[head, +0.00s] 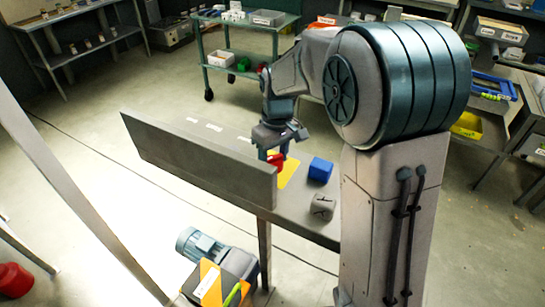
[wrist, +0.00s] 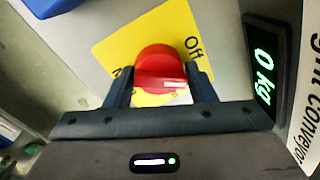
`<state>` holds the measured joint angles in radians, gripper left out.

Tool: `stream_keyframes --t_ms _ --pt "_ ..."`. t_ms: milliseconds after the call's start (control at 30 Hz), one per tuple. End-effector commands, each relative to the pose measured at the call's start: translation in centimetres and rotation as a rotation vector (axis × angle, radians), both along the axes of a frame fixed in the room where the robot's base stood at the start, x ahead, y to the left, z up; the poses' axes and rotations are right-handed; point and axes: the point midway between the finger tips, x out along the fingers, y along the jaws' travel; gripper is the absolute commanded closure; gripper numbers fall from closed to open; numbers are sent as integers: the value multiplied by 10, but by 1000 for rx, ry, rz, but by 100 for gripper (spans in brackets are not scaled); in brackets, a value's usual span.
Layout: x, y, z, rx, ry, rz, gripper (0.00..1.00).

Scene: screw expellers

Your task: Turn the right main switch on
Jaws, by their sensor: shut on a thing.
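The red switch knob (wrist: 160,68) sits on a yellow plate (wrist: 120,50) in the wrist view. "Off" is printed at the plate's upper right, and another label at its lower left is mostly hidden. A pale mark on the knob points roughly right. My gripper (wrist: 160,84) has one finger on each side of the knob and is shut on it. In the head view my gripper (head: 272,152) points down at the red knob (head: 276,161) on the grey panel table, with the yellow plate (head: 290,171) partly showing.
A blue block (head: 320,169) and a grey block (head: 322,206) stand right of the switch. An upright grey board (head: 195,160) runs along the table's front. The wrist view shows a "0 kg" display (wrist: 264,72) and a partly cut conveyor label (wrist: 306,95) at right.

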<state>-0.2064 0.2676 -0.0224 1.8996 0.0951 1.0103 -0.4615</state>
Motion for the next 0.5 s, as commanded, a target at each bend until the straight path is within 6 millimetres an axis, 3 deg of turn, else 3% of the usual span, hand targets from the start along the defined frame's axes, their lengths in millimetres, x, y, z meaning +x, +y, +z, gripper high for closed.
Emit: stream_keyframes --t_ms 500 --pt "1 -3 2 2 -10 -495 72"
